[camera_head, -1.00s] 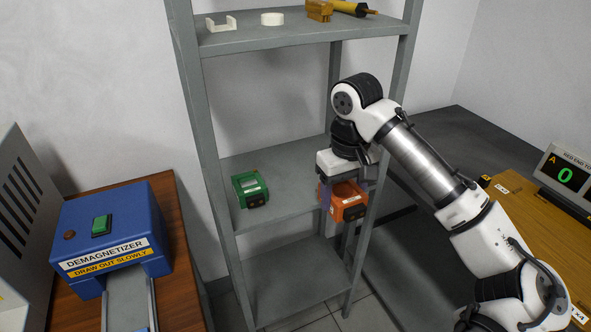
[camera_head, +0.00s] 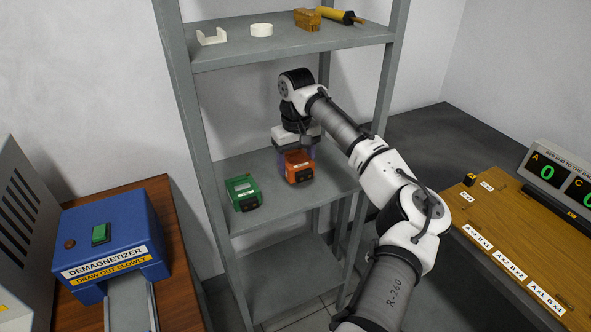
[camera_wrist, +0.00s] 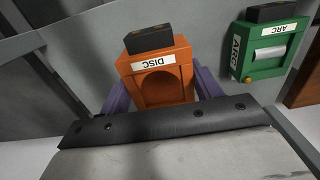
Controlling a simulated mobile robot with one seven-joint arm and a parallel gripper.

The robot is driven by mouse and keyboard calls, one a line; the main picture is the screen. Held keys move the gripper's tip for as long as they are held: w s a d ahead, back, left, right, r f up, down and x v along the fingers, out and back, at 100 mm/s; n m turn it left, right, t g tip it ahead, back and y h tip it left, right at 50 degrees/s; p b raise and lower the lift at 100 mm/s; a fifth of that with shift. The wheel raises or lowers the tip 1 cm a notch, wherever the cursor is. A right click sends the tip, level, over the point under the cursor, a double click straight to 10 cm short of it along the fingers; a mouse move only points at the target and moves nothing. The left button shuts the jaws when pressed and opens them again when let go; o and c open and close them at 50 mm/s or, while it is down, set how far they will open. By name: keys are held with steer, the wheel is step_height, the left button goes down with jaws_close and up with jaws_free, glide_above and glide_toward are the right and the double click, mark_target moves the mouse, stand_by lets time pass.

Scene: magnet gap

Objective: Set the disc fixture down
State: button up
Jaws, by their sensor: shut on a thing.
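The orange disc fixture (camera_head: 298,168) is at the middle shelf (camera_head: 270,208), to the right of the green arc fixture. My gripper (camera_head: 297,153) reaches down on it from above, with its purple fingers on either side. In the wrist view, the disc fixture (camera_wrist: 160,80) shows its DISC label, a round recess and a black block on its end, between the two fingers. It is over the shelf board, at or very near its surface. I cannot tell whether its underside touches.
The green arc fixture (camera_head: 243,192) stands close by on the same shelf; it also shows in the wrist view (camera_wrist: 268,47). Shelf posts flank the space. The top shelf (camera_head: 235,52) holds small parts. A blue demagnetizer (camera_head: 110,240) stands at left, a wooden bench (camera_head: 480,235) at right.

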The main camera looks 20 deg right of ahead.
mark_target(295, 160)
step_height(295, 160, down, 3)
steer(key=shift+r+p, duration=0.1)
steer(key=shift+p, duration=0.3)
steer(key=shift+w+a+f, duration=0.1)
steer(key=shift+w+f, duration=0.1)
steer(key=shift+f, duration=0.4)
steer(key=shift+f, duration=0.1)
steer(key=o, duration=1.4)
steer(key=shift+r+b, duration=0.45)
steer(key=shift+r, duration=3.4)
